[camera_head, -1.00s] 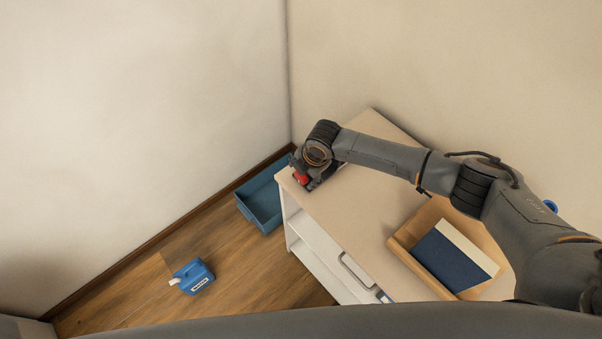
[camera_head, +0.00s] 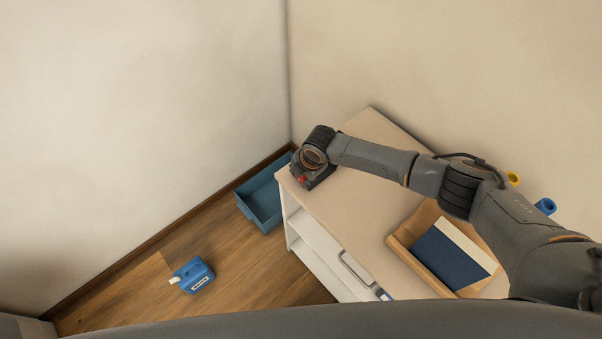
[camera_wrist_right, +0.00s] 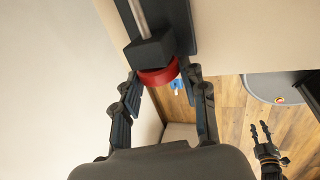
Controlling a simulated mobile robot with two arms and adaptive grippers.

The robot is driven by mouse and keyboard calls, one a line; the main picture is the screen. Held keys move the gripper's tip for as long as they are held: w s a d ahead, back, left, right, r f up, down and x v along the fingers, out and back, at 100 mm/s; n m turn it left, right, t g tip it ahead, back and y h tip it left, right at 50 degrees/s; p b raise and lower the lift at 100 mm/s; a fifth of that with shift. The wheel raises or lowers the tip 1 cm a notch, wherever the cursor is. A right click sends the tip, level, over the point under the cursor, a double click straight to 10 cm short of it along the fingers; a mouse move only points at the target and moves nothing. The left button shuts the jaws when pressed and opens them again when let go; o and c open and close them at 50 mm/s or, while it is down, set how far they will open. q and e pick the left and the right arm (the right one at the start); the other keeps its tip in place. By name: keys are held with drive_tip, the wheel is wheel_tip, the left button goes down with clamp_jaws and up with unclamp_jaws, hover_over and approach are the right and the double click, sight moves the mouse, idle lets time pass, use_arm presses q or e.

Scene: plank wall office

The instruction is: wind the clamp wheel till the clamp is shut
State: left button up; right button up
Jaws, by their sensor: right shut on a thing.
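The clamp stands at the near left corner of the cabinet top, mostly hidden under my right wrist in the head view. The right wrist view shows its dark body (camera_wrist_right: 151,48), a steel rod (camera_wrist_right: 138,18) and its red wheel (camera_wrist_right: 159,75). A little red of the wheel also shows in the head view (camera_head: 302,180). My right gripper (camera_wrist_right: 160,80) is shut on the red wheel, one finger on each side. The clamp's jaw gap is hidden. My left gripper (camera_wrist_right: 259,129) hangs low at the right of the wrist view, fingers apart and empty.
The cabinet (camera_head: 330,215) carries a wooden tray (camera_head: 403,251) with a blue and cream item. Blue (camera_head: 545,206) and yellow (camera_head: 513,178) cylinders are at the right. A blue bin (camera_head: 262,205) and blue jug (camera_head: 193,277) are on the floor. Walls stand close behind.

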drive_tip(key=shift+s+d+f+t+y, duration=0.2)
drive_tip(key=shift+s+t+y, duration=0.1)
drive_tip(key=shift+t, duration=0.1)
drive_tip(key=shift+w+r+t+y, duration=0.1)
drive_tip(key=shift+t+y, duration=0.4)
drive_tip(key=shift+t, duration=0.2)
drive_tip(key=o, duration=1.2)
drive_tip(key=shift+c, duration=0.2)
drive_tip(key=v, duration=1.2)
